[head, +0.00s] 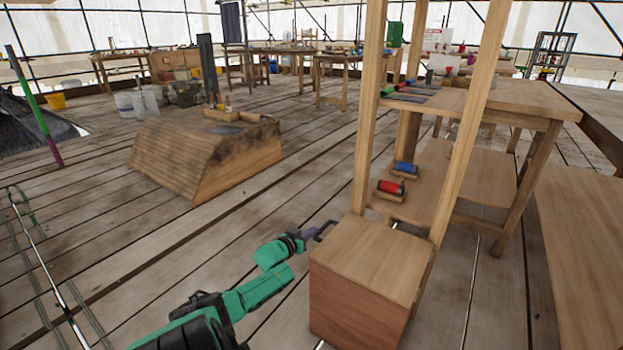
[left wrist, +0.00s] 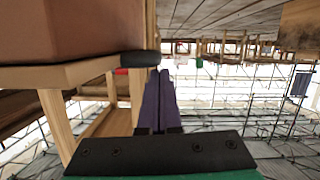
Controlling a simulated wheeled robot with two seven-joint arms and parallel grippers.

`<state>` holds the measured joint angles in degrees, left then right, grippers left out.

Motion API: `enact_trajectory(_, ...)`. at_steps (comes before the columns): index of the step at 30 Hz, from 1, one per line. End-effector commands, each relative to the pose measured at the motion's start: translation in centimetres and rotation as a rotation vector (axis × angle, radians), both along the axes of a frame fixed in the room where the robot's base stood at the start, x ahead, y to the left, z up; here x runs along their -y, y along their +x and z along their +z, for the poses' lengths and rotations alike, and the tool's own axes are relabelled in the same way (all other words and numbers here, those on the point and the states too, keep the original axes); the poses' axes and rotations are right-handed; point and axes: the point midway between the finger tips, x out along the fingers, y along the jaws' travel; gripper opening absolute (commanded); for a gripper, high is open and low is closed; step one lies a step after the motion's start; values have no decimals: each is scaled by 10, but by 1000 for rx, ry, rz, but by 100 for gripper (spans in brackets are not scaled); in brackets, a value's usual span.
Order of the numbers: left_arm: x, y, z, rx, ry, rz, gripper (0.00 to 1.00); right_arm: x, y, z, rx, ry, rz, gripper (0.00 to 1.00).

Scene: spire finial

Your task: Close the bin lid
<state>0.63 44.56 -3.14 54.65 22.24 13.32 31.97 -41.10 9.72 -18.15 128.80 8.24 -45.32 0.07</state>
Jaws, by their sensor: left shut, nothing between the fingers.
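The bin is a wooden box with a reddish-brown front (head: 352,312), low at the centre right of the head view. Its pale wooden lid (head: 370,258) looks flat on top, with no clear gap. A black handle (head: 325,230) sticks out at the lid's far left corner. My left gripper (head: 309,233) is shut and empty, its purple fingertips close beside the handle. In the left wrist view, the shut fingers (left wrist: 160,75) point at the black handle (left wrist: 138,58), with the bin's wall (left wrist: 70,28) at upper left. Whether they touch is unclear. My right gripper is out of view.
Wooden posts (head: 466,130) rise just behind the bin. A workbench (head: 510,100) stands behind it, with red (head: 391,187) and blue (head: 405,168) rollers on its lower shelf. A slatted wooden block (head: 205,150) stands at left.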

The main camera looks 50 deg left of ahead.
Motion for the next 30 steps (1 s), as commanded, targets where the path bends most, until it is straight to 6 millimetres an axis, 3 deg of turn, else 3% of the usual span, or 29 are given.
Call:
enact_trajectory(6,1,0,-10,-1,0,0,0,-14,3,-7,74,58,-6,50)
enact_trajectory(18,1,-1,-14,-9,-3,1,0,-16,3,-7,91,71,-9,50)
enact_trajectory(25,2,-1,-12,-12,-4,1,0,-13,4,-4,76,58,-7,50)
enact_trajectory(30,3,1,-2,-10,-2,0,0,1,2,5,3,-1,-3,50)
